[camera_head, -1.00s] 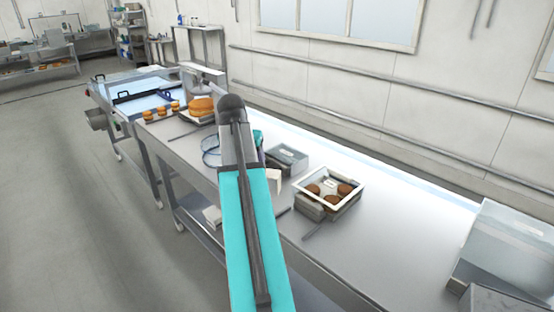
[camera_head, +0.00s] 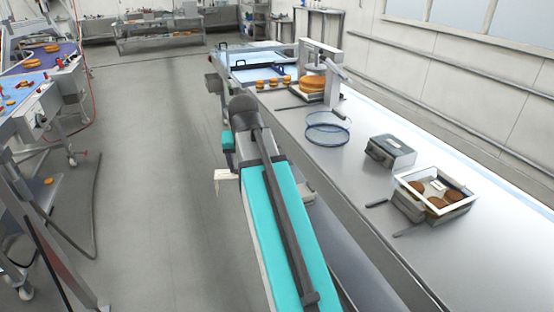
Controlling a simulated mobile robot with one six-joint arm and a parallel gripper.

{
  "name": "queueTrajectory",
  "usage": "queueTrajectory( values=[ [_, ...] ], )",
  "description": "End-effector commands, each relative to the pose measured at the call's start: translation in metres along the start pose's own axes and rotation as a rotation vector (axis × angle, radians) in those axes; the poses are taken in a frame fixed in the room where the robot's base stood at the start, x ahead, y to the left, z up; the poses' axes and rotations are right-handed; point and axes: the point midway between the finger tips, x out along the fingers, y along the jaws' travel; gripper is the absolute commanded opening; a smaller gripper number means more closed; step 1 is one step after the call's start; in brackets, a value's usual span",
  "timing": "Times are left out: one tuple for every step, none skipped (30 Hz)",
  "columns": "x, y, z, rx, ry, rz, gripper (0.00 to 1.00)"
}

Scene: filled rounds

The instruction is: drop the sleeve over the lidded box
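A box with a pale rim (camera_head: 408,205) stands on the steel bench, with brown rounds showing through its top. I take it for the lidded box, but cannot make out whether a lid is on. My arm reaches up the middle of the view, over the aisle left of the bench. A small pale, bracket-shaped piece (camera_head: 226,182) shows at its far end, below a teal link. I cannot tell whether it is my gripper or a held sleeve. The fingertips are not clear. No sleeve can be picked out with certainty.
A grey case (camera_head: 390,150) stands behind the box. A wire hoop (camera_head: 328,128) and a dark-handled tool (camera_head: 377,203) lie on the bench (camera_head: 345,172). A stand with a large orange round (camera_head: 312,83) is at the far end.

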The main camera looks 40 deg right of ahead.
Motion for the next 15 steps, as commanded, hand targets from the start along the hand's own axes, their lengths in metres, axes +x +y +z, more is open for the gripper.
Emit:
queueTrajectory(
  values=[
    [0.004,-0.018,0.008,-0.037,0.001,-0.015,0.48],
    [0.005,-0.027,0.011,-0.057,0.001,-0.023,0.48],
    [0.006,-0.04,0.016,-0.086,0.002,-0.035,0.48],
    [0.006,-0.05,0.02,-0.107,0.002,-0.043,0.48],
    [0.007,-0.059,0.024,-0.127,0.003,-0.052,0.48],
    [0.008,-0.071,0.029,-0.155,0.003,-0.063,0.48],
    [0.008,-0.081,0.033,-0.176,0.004,-0.072,0.48],
    [0.009,-0.09,0.038,-0.197,0.005,-0.08,0.48],
    [0.009,-0.102,0.044,-0.224,0.006,-0.091,0.48],
    [0.009,-0.111,0.048,-0.245,0.006,-0.099,0.48],
    [0.009,-0.119,0.053,-0.267,0.007,-0.107,0.48],
    [0.01,-0.131,0.059,-0.294,0.008,-0.118,0.48],
    [0.01,-0.14,0.064,-0.314,0.009,-0.127,0.48],
    [0.01,-0.148,0.069,-0.335,0.009,-0.135,0.48],
    [0.01,-0.159,0.076,-0.361,0.01,-0.146,0.48]
  ],
)
